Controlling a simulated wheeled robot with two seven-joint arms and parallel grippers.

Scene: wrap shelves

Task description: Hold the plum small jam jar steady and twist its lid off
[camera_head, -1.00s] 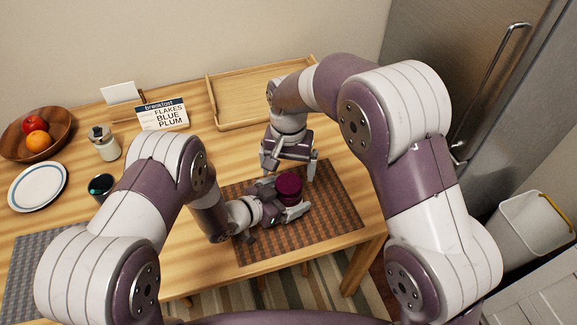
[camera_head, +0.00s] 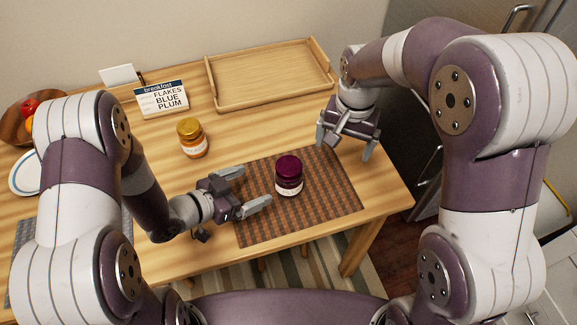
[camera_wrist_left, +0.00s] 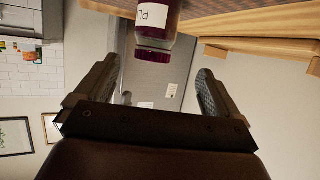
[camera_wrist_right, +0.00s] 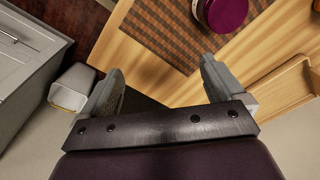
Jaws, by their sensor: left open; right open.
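The plum jam jar (camera_head: 289,180) stands upright on the brown checked mat (camera_head: 335,200), with its dark purple lid (camera_head: 289,165) on. It also shows in the left wrist view (camera_wrist_left: 155,18), ahead of the fingers, and its lid shows at the top of the right wrist view (camera_wrist_right: 222,12). My left gripper (camera_head: 248,189) is open and empty, low over the mat's left side, pointing at the jar and apart from it. My right gripper (camera_head: 345,145) is open and empty, near the table's right edge, behind and right of the jar, pointing down.
An orange jar (camera_head: 194,146) with a yellow lid stands left of the mat. A breakfast sign (camera_head: 162,101) reads FLAKES, BLUE, PLUM. A wooden tray (camera_head: 215,92) lies at the back. A fruit bowl and a plate are partly hidden by my left arm.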

